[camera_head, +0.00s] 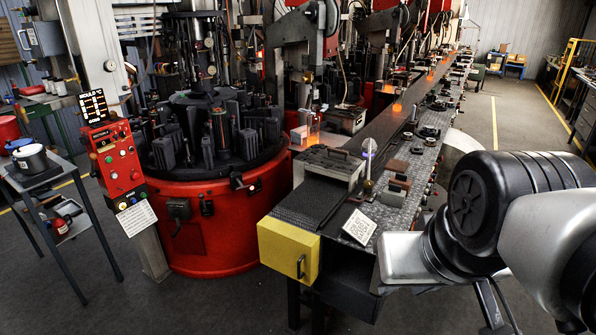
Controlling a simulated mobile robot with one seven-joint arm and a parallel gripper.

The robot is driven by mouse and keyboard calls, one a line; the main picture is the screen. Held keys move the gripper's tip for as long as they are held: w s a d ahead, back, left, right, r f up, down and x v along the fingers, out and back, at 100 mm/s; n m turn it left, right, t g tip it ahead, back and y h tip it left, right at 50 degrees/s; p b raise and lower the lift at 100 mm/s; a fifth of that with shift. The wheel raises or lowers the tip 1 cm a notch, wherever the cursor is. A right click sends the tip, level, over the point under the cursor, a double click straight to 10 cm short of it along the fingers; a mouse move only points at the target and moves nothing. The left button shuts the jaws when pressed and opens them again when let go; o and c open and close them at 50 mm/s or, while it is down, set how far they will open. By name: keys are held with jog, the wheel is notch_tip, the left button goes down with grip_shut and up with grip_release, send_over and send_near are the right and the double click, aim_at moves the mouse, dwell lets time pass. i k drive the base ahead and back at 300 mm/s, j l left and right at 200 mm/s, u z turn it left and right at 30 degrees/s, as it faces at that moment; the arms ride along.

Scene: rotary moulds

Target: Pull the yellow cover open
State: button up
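The yellow cover (284,252) is a box-like panel on the near end of the long conveyor bench. A dark vertical handle (301,266) is on its front face, towards the right side. The cover appears shut against the end of the bench. My arm reaches in from the right edge, with its dark joint and grey links to the right of the cover. The gripper's fingers do not show, so whether they are open or shut is hidden. No part of my arm visibly touches the cover or the handle.
The conveyor bench (335,200) runs away to the upper right. A red rotary mould machine (214,235) stands left of the cover, with a red control panel (118,168) further left. A small table (42,172) holds a pot. The floor in front of the machine is clear.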

aim_at(293, 252)
jog(key=i+j+u, duration=0.2)
jog(key=i+u, duration=0.55)
jog(key=i, duration=0.2)
